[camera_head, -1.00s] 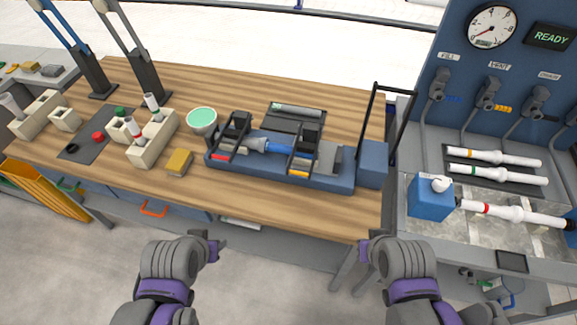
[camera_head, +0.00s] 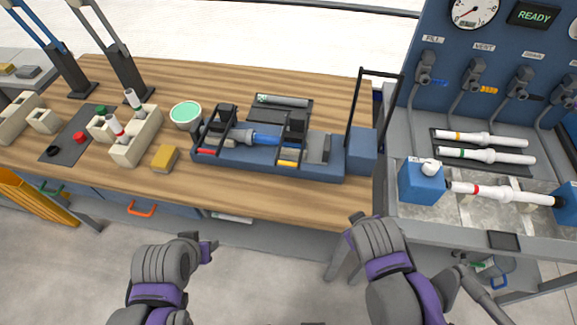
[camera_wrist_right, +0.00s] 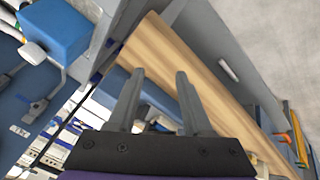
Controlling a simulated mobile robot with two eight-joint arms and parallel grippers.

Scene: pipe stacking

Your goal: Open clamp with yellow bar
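A blue clamping fixture (camera_head: 325,172) lies near the front edge of the wooden bench in the head view. Its right-hand clamp (camera_head: 296,128) has a dark block and frame, with a yellow bar (camera_head: 288,163) at the front. Its left clamp (camera_head: 222,117) has a red bar (camera_head: 206,152). Both frames cross over a grey and blue pipe (camera_head: 266,138), partly hiding it. My right gripper (camera_head: 357,220) is in front of the bench, apart from the clamp; in the wrist view (camera_wrist_right: 158,95) its fingers are apart and empty. My left gripper (camera_head: 208,247) is lower left, finger opening unclear.
A tall dark handle frame (camera_head: 376,73) stands at the fixture's right end. A yellow block (camera_head: 165,158), green-rimmed funnel (camera_head: 186,113) and cream pipe holder (camera_head: 140,142) are left of the fixture. A gauge panel (camera_head: 460,95) rises at right. The bench front is clear.

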